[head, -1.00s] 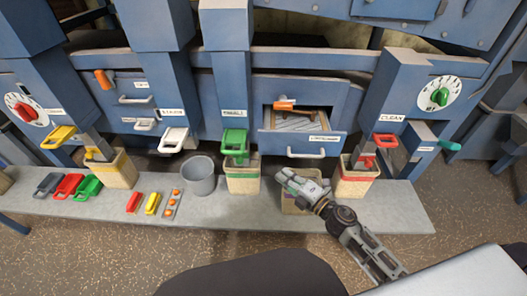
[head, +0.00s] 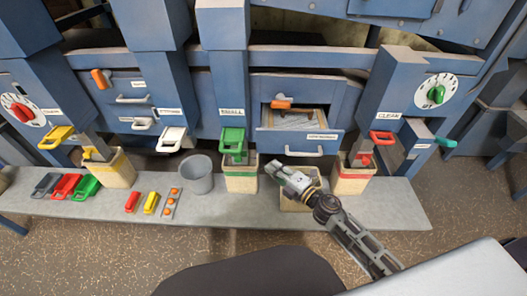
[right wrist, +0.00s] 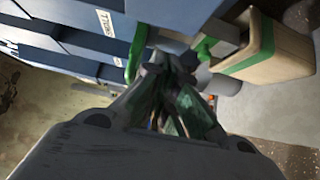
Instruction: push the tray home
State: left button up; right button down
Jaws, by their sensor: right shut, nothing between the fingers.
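The tray (head: 300,145) is a blue drawer with a white label and a pale handle on its front. It stands pulled out of the blue cabinet, and its brown inside shows from above. An orange lever (head: 281,102) sits above its opening. My right gripper (head: 272,168) is shut and empty, in front of and below the tray's front, left of its handle and apart from it. In the right wrist view its fingers (right wrist: 172,75) are together, with a green-banded bucket beyond. My left gripper is not in view.
A green-banded bucket (head: 241,181) stands just left of my right gripper, and a red-banded one (head: 352,183) to its right. A grey pail (head: 197,180) and coloured pieces are on the bench (head: 110,203).

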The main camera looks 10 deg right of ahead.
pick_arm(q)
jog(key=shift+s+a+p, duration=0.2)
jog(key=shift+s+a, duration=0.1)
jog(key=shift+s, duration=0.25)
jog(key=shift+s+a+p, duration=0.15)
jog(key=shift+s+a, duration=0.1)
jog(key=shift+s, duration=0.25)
pick_arm(e)
jog(key=w+a, duration=0.1)
jog(key=w, duration=0.8)
jog(key=shift+a, duration=0.35)
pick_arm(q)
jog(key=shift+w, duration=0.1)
pick_arm(e)
jog(key=shift+w, duration=0.1)
